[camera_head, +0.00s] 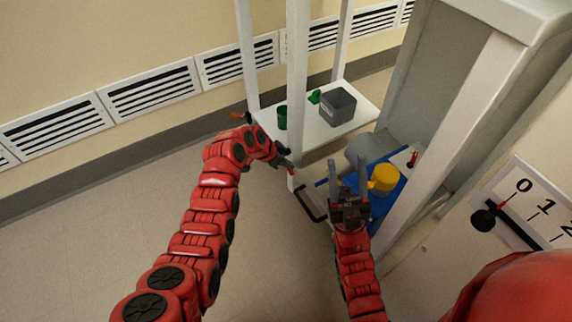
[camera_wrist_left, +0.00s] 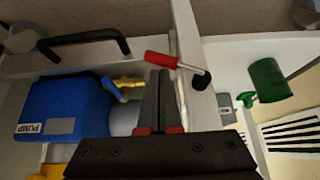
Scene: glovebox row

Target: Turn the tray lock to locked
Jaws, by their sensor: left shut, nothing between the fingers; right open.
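A lever with a red handle (camera_wrist_left: 161,59) and a black knob end (camera_wrist_left: 201,81) shows in the left wrist view beside a white post (camera_wrist_left: 190,40); I take it for the tray lock. My left gripper (camera_head: 290,165) is shut and empty near the foot of the post in the head view. In the left wrist view its fingertips (camera_wrist_left: 160,73) appear just below the red handle; I cannot tell whether they touch. My right gripper (camera_head: 348,172) is open and empty in front of the blue pump (camera_head: 384,205). The lock's exact setting cannot be read.
A white shelf (camera_head: 365,108) holds a grey bin (camera_head: 338,108), a green cup (camera_head: 282,118) and a small green item (camera_head: 314,97). A black bar handle (camera_head: 310,206) is below. The pump has a yellow part (camera_head: 383,178). A numbered scale (camera_head: 540,205) is at right. Open floor lies left.

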